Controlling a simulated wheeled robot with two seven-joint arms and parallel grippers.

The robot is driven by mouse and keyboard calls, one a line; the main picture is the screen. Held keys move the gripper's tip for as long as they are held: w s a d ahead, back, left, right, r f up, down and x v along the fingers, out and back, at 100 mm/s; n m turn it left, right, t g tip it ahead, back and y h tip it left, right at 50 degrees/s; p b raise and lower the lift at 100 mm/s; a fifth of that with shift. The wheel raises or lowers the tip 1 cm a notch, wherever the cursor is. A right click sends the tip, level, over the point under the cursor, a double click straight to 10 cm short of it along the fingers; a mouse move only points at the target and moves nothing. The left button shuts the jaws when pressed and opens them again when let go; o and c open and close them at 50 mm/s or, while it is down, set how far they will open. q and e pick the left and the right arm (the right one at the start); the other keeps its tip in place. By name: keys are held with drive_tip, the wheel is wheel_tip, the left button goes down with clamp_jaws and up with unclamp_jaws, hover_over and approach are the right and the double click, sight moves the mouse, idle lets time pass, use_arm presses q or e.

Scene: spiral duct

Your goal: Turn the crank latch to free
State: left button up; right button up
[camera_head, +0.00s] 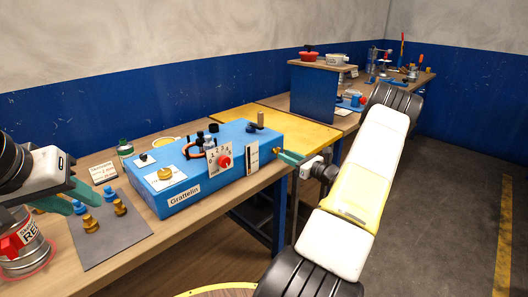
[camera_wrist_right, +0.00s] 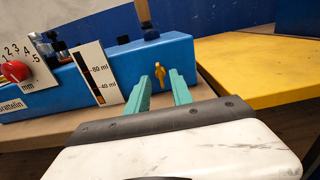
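A blue box labelled Grattelin (camera_head: 190,190) stands on the wooden bench. A small gold latch (camera_wrist_right: 160,71) sits on its right end face, its handle roughly upright in the right wrist view. The latch also shows as a small gold spot (camera_head: 277,150) in the head view. My right gripper (camera_wrist_right: 163,84) is open, with its green fingers on either side of the latch and visible gaps between. Contact cannot be told. My left gripper (camera_head: 70,199) is open and apart from the box, above the grey mat at the left.
Gold and blue fittings (camera_head: 91,224) stand on the grey mat (camera_head: 105,245). A red-labelled can (camera_head: 27,252) is at the lower left. The box carries a red knob (camera_head: 225,161), a gold knob (camera_head: 165,173) and an upright post (camera_head: 260,119). A yellow tabletop (camera_head: 302,135) lies behind.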

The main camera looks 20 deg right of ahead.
drive_tip(key=shift+x, duration=1.05)
drive_tip(key=shift+c, duration=0.5)
clamp_jaws()
